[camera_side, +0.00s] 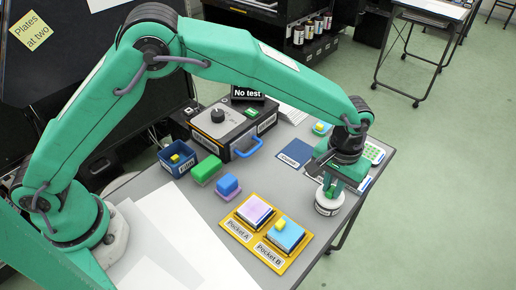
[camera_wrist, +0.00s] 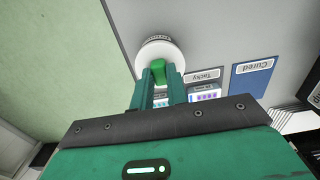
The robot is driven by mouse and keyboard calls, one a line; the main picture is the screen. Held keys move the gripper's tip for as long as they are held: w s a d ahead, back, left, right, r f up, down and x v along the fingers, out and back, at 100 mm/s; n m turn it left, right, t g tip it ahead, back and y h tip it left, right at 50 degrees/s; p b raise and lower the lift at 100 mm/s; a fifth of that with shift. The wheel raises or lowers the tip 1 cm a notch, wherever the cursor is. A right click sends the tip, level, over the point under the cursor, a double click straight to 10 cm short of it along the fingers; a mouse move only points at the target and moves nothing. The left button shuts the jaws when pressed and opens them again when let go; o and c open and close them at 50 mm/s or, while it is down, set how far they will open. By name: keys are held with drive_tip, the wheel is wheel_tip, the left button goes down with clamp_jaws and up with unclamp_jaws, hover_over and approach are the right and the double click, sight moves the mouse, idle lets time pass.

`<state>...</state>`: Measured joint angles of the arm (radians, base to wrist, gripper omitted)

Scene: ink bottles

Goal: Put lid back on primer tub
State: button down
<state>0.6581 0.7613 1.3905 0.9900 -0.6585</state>
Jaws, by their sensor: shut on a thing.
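The white round tub (camera_side: 328,206) stands near the right edge of the table, with a dark label on its side; it also shows in the wrist view (camera_wrist: 158,44). My gripper (camera_side: 332,188) points down over it. In the wrist view, my gripper (camera_wrist: 159,74) is shut on a bright green knob (camera_wrist: 158,66), which looks like the lid's handle. The knob sits over the tub's pale round top. The fingers and wrist hide part of the lid, so I cannot tell whether it is seated or held just above the rim.
The blue Cured mat (camera_side: 293,154) and Tacky mat (camera_wrist: 203,76) lie beside the tub. An orange tray (camera_side: 240,238) with Pocket A and Pocket B holds pads. A black tester (camera_side: 225,130), blue bin (camera_side: 176,160) and loose blocks (camera_side: 206,169) stand further left.

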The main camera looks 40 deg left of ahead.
drive_tip(key=c, duration=1.3)
unclamp_jaws()
drive_tip(key=shift+o, duration=0.5)
drive_tip(key=o, duration=0.4)
drive_tip(key=shift+c, duration=0.2)
drive_tip(key=shift+r, duration=3.5)
